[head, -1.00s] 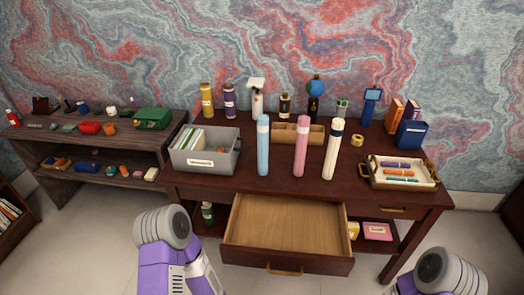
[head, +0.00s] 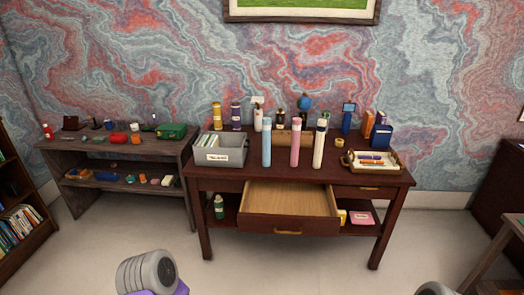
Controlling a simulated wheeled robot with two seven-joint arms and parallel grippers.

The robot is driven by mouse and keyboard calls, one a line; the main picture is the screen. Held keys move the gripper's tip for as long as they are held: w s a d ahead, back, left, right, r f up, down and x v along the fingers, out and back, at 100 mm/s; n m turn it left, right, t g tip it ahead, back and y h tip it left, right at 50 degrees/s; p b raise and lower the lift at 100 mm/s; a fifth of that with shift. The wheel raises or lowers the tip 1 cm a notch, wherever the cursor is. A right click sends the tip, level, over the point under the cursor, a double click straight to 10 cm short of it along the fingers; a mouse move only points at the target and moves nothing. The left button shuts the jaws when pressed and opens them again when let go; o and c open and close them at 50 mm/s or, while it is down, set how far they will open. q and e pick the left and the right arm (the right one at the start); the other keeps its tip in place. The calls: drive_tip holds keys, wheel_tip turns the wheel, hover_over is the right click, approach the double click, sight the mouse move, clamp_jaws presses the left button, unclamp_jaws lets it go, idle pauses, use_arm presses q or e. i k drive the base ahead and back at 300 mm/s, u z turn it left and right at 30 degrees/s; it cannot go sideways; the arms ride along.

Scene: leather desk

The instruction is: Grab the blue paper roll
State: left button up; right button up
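The blue paper roll (head: 266,146) stands upright near the front of the dark wooden desk (head: 345,179), in the head view. It is light blue with a pale band near its top. A pink roll (head: 295,146) and a cream roll with a dark top (head: 319,147) stand upright to its right. Part of my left arm shows at the bottom left and a small piece of my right arm at the bottom right, both well apart from the desk. Neither gripper is in view.
An open, empty drawer (head: 290,200) juts out below the rolls. A grey file box (head: 221,155) stands left of the blue roll, and a tray with pens (head: 371,164) sits at the right. A low shelf (head: 115,165) stands left. The floor in front is clear.

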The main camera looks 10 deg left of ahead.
sight(266, 121)
drive_tip(key=u, duration=0.6)
drive_tip(key=i, duration=0.7)
drive_tip(key=u, duration=0.6)
drive_tip(key=i, duration=0.85)
drive_tip(key=z, duration=0.4)
